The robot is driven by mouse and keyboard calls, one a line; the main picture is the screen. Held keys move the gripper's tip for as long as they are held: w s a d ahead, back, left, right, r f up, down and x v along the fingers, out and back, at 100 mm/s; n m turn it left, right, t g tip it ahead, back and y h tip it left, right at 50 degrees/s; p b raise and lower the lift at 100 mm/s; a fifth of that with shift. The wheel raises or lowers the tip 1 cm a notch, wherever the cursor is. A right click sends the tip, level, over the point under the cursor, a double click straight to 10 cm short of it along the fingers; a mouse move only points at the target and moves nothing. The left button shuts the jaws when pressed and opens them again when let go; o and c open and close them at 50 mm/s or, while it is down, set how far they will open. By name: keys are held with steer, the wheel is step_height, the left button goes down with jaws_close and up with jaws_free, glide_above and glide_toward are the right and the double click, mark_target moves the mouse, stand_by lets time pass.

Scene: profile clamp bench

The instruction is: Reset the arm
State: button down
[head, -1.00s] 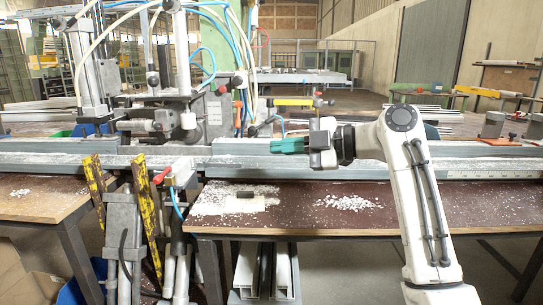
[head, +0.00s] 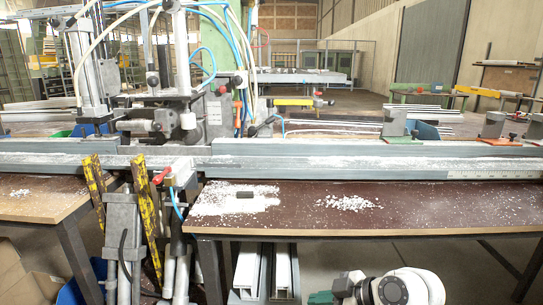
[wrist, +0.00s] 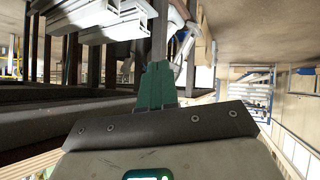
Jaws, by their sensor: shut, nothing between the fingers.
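My gripper (head: 320,297) is at the bottom edge of the head view, low in front of the bench and below the level of its top. Its teal fingers point left and are partly cut off by the frame edge. In the wrist view the teal fingers (wrist: 157,84) are together, with nothing between them. My white arm shows beside the gripper at the bottom right of the head view, mostly out of frame.
The clamp machine (head: 178,95) stands left. White profiles (head: 282,270) lie under the bench.

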steer(key=s+d+f+m+g+h, duration=0.1)
steer(key=s+d+f+m+h, duration=0.1)
steer(key=s+d+f+m, duration=0.4)
steer(key=s+d+f+m+g+h, duration=0.1)
steer(key=s+d+f+h, duration=0.1)
steer(key=s+f, duration=0.75)
steer(key=s+d+f+m+g+h, duration=0.1)
steer(key=s+d+m+h, duration=0.25)
steer(key=s, duration=0.85)
steer(key=s+d+f+m+g+h, duration=0.15)
steer(key=s+d+m, duration=0.35)
steer(key=s, duration=0.6)
step_height(320, 180, up, 20)
steer(key=p, duration=1.9)
steer(key=shift+w+n, duration=0.3)
steer(key=shift+n, duration=0.05)
